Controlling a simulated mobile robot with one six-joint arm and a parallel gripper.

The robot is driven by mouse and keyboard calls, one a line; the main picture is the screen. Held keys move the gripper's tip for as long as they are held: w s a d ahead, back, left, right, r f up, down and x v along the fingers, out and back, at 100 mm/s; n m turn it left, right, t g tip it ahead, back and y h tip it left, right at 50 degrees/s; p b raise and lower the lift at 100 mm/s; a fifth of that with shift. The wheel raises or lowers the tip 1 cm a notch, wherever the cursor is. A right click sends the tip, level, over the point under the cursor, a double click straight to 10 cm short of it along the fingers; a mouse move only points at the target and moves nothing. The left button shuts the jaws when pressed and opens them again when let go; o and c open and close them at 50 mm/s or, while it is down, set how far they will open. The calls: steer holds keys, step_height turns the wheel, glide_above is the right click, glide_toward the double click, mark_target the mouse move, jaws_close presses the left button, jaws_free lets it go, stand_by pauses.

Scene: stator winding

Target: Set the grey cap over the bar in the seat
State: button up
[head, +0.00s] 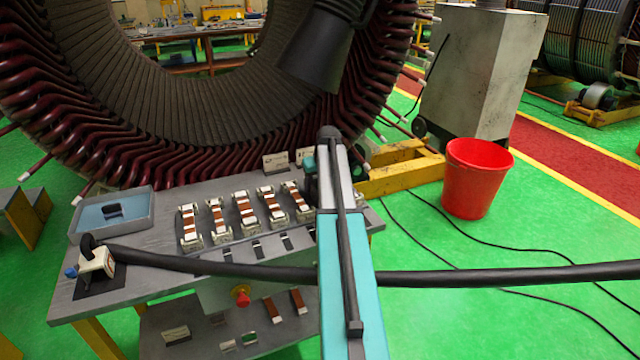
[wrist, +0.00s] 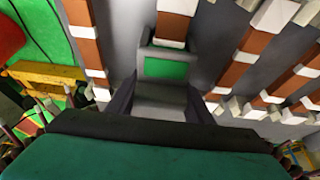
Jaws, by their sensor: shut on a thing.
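In the wrist view my gripper (wrist: 160,103) is shut, with dark fingers on both sides of a grey cap (wrist: 160,92). A green patch shows inside the cap's frame. A copper-brown bar (wrist: 171,25) with a white end lies just beyond the cap, roughly in line with it. I cannot tell whether the cap touches the bar or its seat. In the head view several brown bars (head: 245,211) lie in pale seats on the table. My arm hides the gripper and cap there.
The grey table (head: 150,290) stands before the large stator (head: 150,150). A blue-grey tray (head: 146,222) with a dark piece is at its left. A white-and-blue device (head: 95,264) stands at the front left. A red bucket (head: 475,180) is on the floor at right.

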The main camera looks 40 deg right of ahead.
steer(key=o, duration=1.2)
steer(key=b+v, duration=0.3)
steer(key=v, duration=1)
steer(key=shift+r, duration=0.35)
steer(key=shift+s, duration=0.15)
